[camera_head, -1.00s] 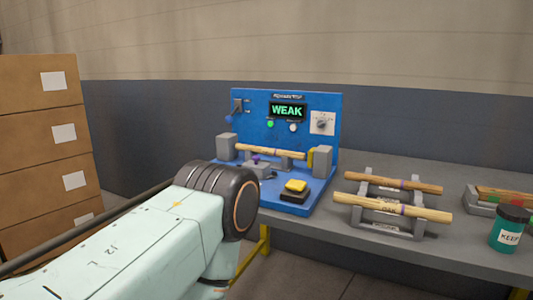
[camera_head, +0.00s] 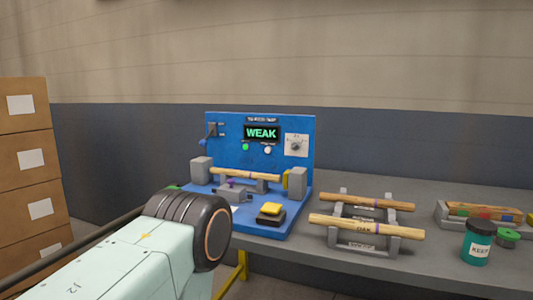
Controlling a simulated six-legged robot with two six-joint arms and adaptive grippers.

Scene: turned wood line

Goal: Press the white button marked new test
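The blue test machine (camera_head: 225,135) stands on the grey bench, its display (camera_head: 261,133) reading WEAK. A small white button (camera_head: 267,150) sits on the upright panel below the display, right of a green light (camera_head: 245,147). Its label is too small to read. A wooden rod (camera_head: 245,174) lies across the machine between two grey blocks. My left arm comes in from the lower left, its dark rounded joint in front of the machine's left front corner. Neither gripper shows, and nothing of mine touches the white button.
A yellow push button (camera_head: 271,208) on a black base sits at the machine's front. A rack (camera_head: 365,243) with wooden rods, a green jar labelled KEEP (camera_head: 476,246) and a tray (camera_head: 449,217) are to the right. Cardboard boxes (camera_head: 24,160) are stacked left.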

